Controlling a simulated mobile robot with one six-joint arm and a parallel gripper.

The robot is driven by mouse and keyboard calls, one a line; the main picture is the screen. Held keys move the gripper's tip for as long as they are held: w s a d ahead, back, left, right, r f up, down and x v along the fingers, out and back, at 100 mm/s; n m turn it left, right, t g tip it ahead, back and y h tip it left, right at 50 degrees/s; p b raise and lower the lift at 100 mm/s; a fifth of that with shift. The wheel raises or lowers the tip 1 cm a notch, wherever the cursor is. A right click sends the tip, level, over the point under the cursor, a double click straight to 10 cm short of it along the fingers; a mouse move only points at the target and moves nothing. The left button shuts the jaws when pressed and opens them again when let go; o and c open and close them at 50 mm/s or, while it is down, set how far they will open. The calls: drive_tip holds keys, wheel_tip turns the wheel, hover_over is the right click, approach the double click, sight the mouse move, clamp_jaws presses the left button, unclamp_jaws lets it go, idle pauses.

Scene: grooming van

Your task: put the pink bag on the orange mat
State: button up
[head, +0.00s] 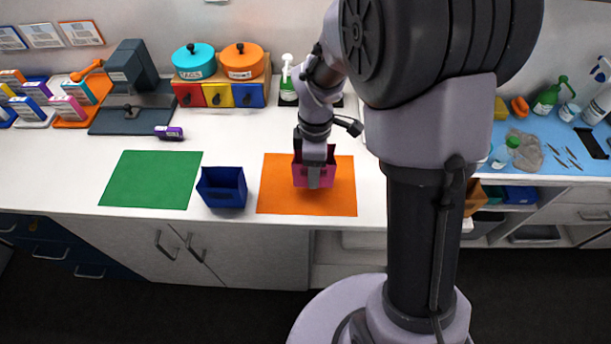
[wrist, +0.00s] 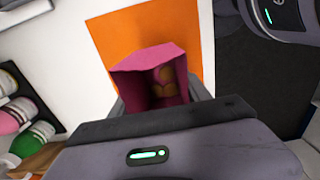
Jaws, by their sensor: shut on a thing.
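The pink bag (head: 325,174) is an open-topped bag over the orange mat (head: 275,196) in the head view. My gripper (head: 314,176) is shut on it from above. In the wrist view the bag (wrist: 150,62) is between my fingers, with tan round things inside it. The orange mat (wrist: 120,28) shows behind the bag there. I cannot tell whether the bag's bottom touches the mat.
A dark blue open bag (head: 222,190) stands just left of the orange mat. A green mat (head: 150,180) lies further left. Coloured drawers (head: 219,95) with two round pots stand behind. The counter's front edge is close to the mats.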

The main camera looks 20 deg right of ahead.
drive_tip(key=shift+w+a+f, duration=0.2)
drive_tip(key=shift+w+a, duration=0.1)
drive_tip(key=shift+w, duration=0.4)
drive_tip(key=shift+w+a+f+b, duration=0.1)
drive_tip(key=shift+w+f+b, duration=0.05)
drive_tip(key=shift+f+b, duration=0.85)
drive_tip(key=shift+f, duration=0.65)
drive_tip(key=shift+f, duration=0.2)
drive_tip(key=o, duration=1.5)
drive_tip(key=shift+r, duration=0.1)
